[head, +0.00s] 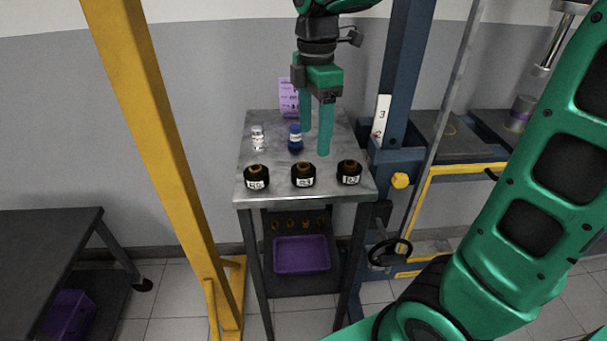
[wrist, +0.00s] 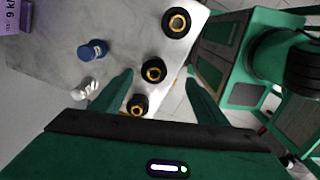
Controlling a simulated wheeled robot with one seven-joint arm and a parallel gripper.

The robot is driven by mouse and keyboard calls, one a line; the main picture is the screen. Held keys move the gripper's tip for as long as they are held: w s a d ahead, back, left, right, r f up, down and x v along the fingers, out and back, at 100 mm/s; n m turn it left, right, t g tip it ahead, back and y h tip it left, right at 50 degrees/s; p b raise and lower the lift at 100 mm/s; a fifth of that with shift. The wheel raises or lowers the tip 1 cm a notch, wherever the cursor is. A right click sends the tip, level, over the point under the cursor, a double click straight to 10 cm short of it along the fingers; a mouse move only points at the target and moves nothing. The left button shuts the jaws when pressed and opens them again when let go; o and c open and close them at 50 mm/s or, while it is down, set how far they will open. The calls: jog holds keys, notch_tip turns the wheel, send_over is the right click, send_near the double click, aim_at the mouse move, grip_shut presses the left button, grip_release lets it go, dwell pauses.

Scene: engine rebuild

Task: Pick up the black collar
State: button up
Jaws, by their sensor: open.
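Three black collars with brass-coloured centres and white labels stand in a row along the table's front edge: a left one (head: 256,178), a middle one (head: 303,175) and a right one (head: 349,173). The wrist view shows the left (wrist: 138,105), middle (wrist: 153,70) and right (wrist: 176,22) collars. The small labels are hard to read. My gripper (head: 315,141) is open and empty, fingers pointing down above the table. In the wrist view the middle collar shows between the fingertips (wrist: 160,75), apart from them.
A white bottle (head: 258,138) and a blue bottle (head: 295,139) stand behind the collars on the metal table (head: 246,150). A purple card (head: 288,97) is at the back. A yellow post (head: 165,130) and a blue press frame (head: 398,90) flank the table.

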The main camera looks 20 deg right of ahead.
aim_at(303, 165)
jog(key=shift+w+a+n, duration=0.3)
jog(key=shift+a+n, duration=0.15)
jog(key=shift+a, duration=0.05)
jog(key=shift+w+a+n, duration=0.25)
jog(key=shift+a+n, duration=0.2)
notch_tip(303, 165, down, 10)
jog(key=shift+f, duration=0.25)
jog(key=c, duration=1.5)
